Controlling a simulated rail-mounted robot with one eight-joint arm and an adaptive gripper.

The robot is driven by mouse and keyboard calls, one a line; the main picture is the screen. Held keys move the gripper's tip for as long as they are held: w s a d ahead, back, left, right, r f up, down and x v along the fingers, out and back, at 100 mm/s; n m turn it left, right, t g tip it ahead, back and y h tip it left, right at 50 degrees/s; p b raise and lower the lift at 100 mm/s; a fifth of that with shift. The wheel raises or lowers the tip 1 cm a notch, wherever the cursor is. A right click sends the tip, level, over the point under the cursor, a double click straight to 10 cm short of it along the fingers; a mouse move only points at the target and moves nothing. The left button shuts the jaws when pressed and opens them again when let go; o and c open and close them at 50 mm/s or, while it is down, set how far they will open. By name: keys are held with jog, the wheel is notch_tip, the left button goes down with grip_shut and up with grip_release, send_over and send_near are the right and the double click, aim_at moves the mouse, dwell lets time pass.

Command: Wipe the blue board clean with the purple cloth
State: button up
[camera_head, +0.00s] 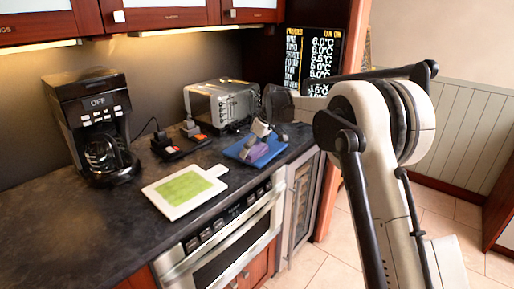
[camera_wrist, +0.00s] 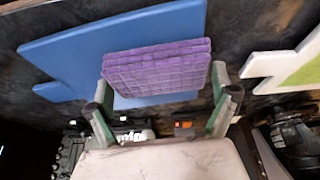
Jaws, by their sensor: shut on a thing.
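The blue board (camera_head: 233,150) lies on the dark counter in the head view, right of the white board. It fills the upper left of the wrist view (camera_wrist: 60,50). The purple cloth (camera_wrist: 160,66) is a thick, folded, ribbed pad held between the fingers of my gripper (camera_wrist: 160,98). In the head view the cloth (camera_head: 256,152) is over the blue board, and my gripper (camera_head: 262,138) is above it. I cannot tell whether the cloth touches the board. My gripper and the cloth hide part of the board's surface.
A white board with a green surface (camera_head: 185,189) lies left of the blue board. A coffee maker (camera_head: 95,125) stands at the far left and a toaster (camera_head: 222,103) at the back. Small black items with orange parts (camera_head: 172,148) sit between them. The counter's front edge is close.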

jog(key=shift+s+a, duration=0.4)
jog(key=shift+s, duration=0.2)
jog(key=shift+s+a, duration=0.35)
jog(key=shift+s, duration=0.25)
jog(key=shift+r+p, duration=1.95)
jog(key=shift+r, duration=2.15)
